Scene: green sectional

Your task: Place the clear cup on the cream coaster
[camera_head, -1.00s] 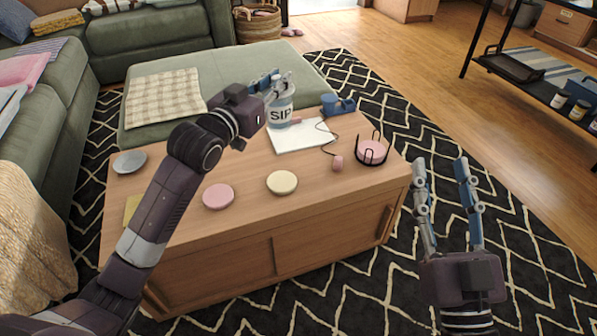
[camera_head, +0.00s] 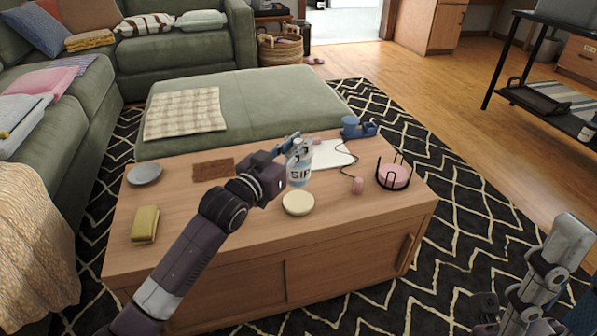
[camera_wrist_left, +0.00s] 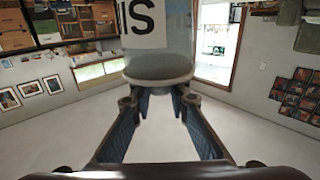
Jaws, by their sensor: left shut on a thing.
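The clear cup (camera_head: 299,178) with a white "SIP" label is in my left gripper (camera_head: 292,146), which is shut on it. It looks upright, just behind or above the cream coaster (camera_head: 298,204); the gap is hard to judge. In the left wrist view the cup's base (camera_wrist_left: 158,68) shows near my left gripper's fingers (camera_wrist_left: 158,100). The cream coaster lies bare on the wooden table (camera_head: 340,220). My right gripper (camera_head: 560,265) is at the lower right, partly cut off, away from the table; its opening is unclear.
A black wire holder (camera_head: 394,173) with pink coasters stands at the table's right. A yellow sponge (camera_head: 145,225), grey dish (camera_head: 144,174) and brown mat (camera_head: 213,169) are left.

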